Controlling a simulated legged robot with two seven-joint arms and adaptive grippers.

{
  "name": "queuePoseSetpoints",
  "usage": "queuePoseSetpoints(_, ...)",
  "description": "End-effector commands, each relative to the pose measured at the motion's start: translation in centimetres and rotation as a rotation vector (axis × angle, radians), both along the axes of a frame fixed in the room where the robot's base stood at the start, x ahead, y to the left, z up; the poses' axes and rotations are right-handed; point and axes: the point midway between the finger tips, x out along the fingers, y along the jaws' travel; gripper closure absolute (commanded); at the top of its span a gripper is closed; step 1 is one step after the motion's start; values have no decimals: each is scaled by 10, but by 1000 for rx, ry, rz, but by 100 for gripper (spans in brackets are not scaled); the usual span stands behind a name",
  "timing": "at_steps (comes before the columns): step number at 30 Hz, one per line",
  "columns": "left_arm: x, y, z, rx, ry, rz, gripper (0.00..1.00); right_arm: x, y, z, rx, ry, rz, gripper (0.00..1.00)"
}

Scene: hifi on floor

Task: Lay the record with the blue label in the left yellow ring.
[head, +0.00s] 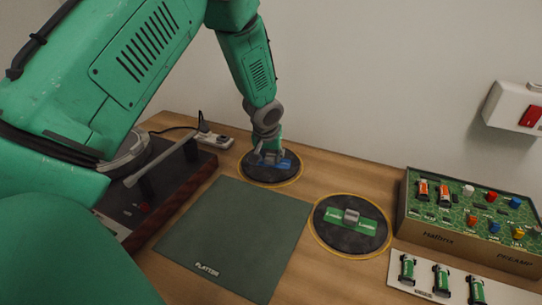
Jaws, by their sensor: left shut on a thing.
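A dark record with a blue label (291,163) lies at the far left yellow ring (299,177), flat as far as I can tell. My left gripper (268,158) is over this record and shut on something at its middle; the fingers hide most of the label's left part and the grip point. A second dark record (338,235) with a green label and a grey block on its middle lies inside the nearer right yellow ring (317,237). My right gripper is not in view.
A dark green mat (235,235) marked PLATTER lies left of the rings. A turntable (180,190) stands at the left, a power strip (213,139) behind it. An open box of electronics (465,232) and a white strip with green parts (441,282) lie right.

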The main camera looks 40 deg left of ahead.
Motion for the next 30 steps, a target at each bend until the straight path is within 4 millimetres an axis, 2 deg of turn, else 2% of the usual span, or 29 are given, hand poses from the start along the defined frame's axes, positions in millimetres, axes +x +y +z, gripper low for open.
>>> queuePoseSetpoints(17,0,0,-4,1,-1,0,100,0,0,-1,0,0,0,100)
queuePoseSetpoints(18,0,0,-4,1,-1,0,65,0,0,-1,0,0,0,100)
queuePoseSetpoints(20,0,0,-4,1,-1,0,48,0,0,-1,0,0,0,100)
queuePoseSetpoints(30,0,0,-2,1,-1,0,48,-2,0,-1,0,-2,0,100)
